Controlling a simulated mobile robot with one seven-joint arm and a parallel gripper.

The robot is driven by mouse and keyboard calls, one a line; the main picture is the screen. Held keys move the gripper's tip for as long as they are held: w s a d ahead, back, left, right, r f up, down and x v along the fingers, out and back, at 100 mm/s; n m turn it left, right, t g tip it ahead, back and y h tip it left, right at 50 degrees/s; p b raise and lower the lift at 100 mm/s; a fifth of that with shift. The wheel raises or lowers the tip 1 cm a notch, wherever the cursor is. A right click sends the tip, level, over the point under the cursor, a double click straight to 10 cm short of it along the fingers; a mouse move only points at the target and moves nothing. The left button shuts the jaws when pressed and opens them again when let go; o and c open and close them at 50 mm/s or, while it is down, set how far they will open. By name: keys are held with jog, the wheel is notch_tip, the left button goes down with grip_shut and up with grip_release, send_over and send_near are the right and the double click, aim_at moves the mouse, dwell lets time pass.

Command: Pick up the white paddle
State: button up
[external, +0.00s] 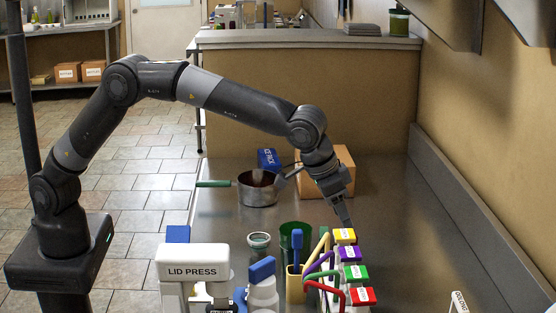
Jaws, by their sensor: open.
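I cannot make out a white paddle in the external view. A yellow upright holder (293,286) stands on the steel counter, with a blue-ended tool (297,239) sticking up out of it. The rest of that tool is hidden. My gripper (344,216) points down, open, above the counter just behind the yellow-topped dispenser (344,236), to the right of and above the holder. Nothing shows between its fingers.
Several dispensers with coloured tops and curved spouts stand in a row, including a red one (362,296). Nearby are a lid press (193,263), a green bucket (291,230), a saucepan (258,190) and a cardboard box (339,184).

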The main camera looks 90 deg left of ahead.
jog(key=x, duration=0.7)
jog(key=shift+d+f, duration=0.2)
jog(key=shift+f, duration=0.2)
jog(key=c, duration=1.1)
